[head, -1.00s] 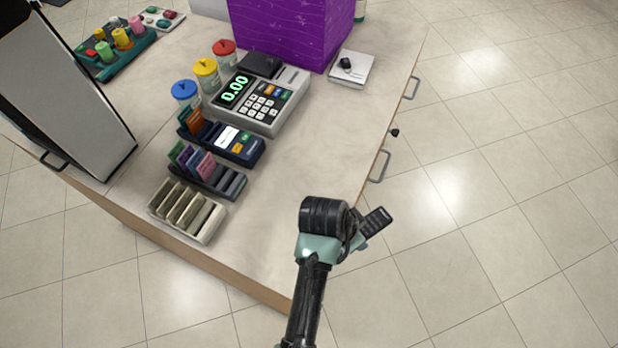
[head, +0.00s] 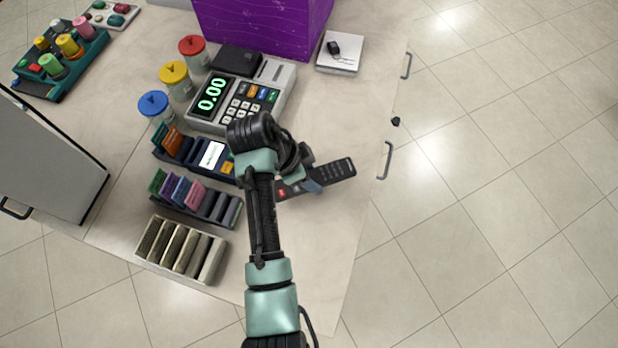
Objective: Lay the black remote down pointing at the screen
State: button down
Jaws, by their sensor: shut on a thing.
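The black remote (head: 338,170) is in my gripper (head: 309,181), which is shut around its middle. The remote shows over the right part of the counter. Its end with a red button points left and slightly toward the lower edge of the picture, and its other end points right. Whether it touches the counter cannot be told. A large upright grey panel with a black edge (head: 45,155), perhaps the screen, stands at the left. Part of the panel is out of frame. My gripper's fingers are partly hidden by my wrist.
A cash register (head: 262,105) showing 0.00, a card holder (head: 200,203) and a beige rack (head: 180,250) stand left of my arm. Lidded jars (head: 175,82) and a purple box (head: 265,25) are farther back.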

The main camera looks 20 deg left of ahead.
jog(key=shift+f, duration=2.05)
jog(key=shift+f, duration=0.1)
jog(key=shift+c, duration=1)
grip_release()
jog(key=v, duration=1.2)
jog(key=shift+w+r, duration=0.1)
jog(key=shift+r, duration=0.1)
